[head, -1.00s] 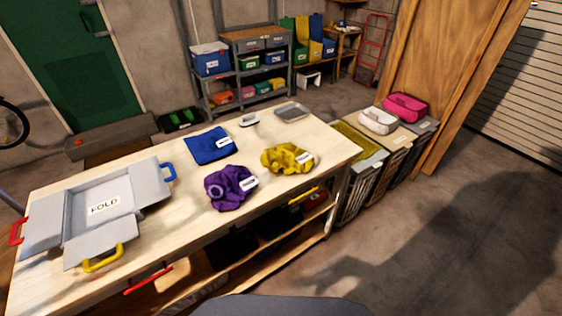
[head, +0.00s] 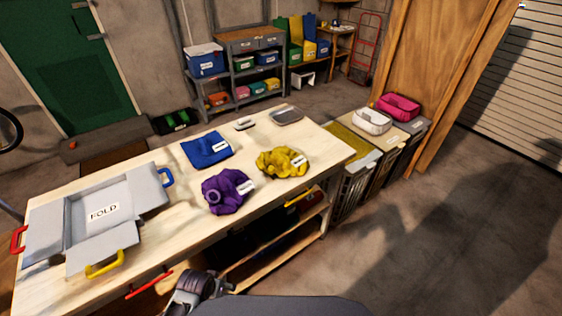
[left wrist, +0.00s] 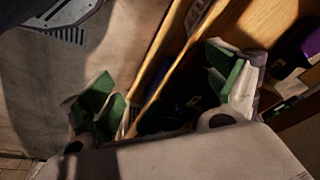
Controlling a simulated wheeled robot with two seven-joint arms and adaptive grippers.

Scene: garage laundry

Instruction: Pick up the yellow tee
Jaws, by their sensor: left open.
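The yellow tee (head: 278,164) lies crumpled on the wooden worktable (head: 150,240), near its right end, with a white label on it. My left gripper (head: 197,288) shows at the bottom of the head view, in front of the table's near edge and well short of the tee. In the left wrist view its two green-padded fingers (left wrist: 167,85) are spread apart with nothing between them. The yellow tee cannot be made out in that view. My right gripper is not in view.
A crumpled purple garment (head: 222,193) lies left of the yellow tee, and a folded blue one (head: 203,150) behind. A grey folding board (head: 140,195) covers the table's left. A grey tray (head: 286,116) sits at the back. Hampers (head: 355,180) stand beyond the right end.

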